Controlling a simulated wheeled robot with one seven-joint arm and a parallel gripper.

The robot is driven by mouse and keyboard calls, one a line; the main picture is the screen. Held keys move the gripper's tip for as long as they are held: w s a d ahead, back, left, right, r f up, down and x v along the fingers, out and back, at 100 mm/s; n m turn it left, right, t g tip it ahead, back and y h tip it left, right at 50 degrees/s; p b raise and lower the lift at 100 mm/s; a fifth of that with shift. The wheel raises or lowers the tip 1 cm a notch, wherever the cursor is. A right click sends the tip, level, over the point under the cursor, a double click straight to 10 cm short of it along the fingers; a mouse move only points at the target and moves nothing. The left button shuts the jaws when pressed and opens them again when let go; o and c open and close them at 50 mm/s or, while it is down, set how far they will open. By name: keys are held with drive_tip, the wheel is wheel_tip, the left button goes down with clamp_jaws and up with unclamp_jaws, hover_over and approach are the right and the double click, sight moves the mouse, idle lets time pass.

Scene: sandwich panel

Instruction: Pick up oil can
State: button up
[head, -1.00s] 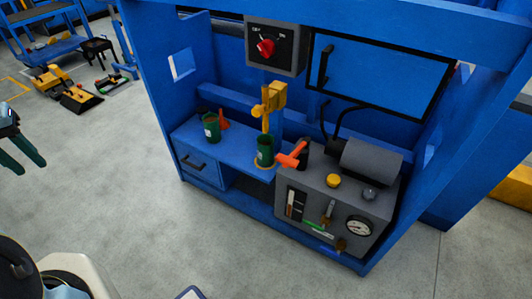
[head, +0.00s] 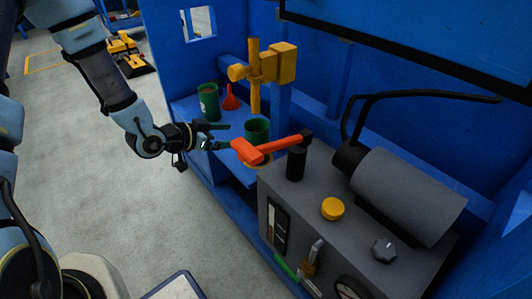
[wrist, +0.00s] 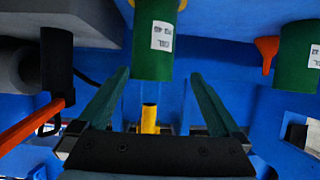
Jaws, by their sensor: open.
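Two dark green cans with white labels stand on the blue shelf. One can (head: 257,129) is under the yellow pump post; the other can (head: 208,102) is farther left beside a red funnel. My gripper (head: 222,145) is open and empty, just left of the can under the post. In the wrist view, which looks upside down, this can (wrist: 153,45) is centred ahead, beyond and between the spread fingers (wrist: 158,92). The other can (wrist: 297,55) is at the upper right. I cannot tell from the labels which is the oil can.
A grey machine (head: 300,215) stands right of the nearer can. Its orange lever (head: 262,150) reaches out close to my gripper and partly in front of that can. The yellow post (head: 254,80) rises behind the can. The funnel (head: 230,97) stands by the far can.

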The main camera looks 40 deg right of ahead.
sight(247, 135)
drive_tip(key=shift+h, duration=0.3)
drive_tip(key=x, duration=0.3)
drive_tip(key=s+x, duration=0.1)
drive_tip(key=x, duration=0.2)
drive_tip(key=shift+s+b, duration=0.1)
drive_tip(key=shift+b, duration=0.3)
drive_tip(key=shift+b+x, duration=0.65)
drive_tip(key=shift+x, duration=2.35)
drive_tip(key=shift+c, duration=0.2)
drive_tip(key=c, duration=1.5)
clamp_jaws()
drive_tip(key=shift+r, duration=0.1)
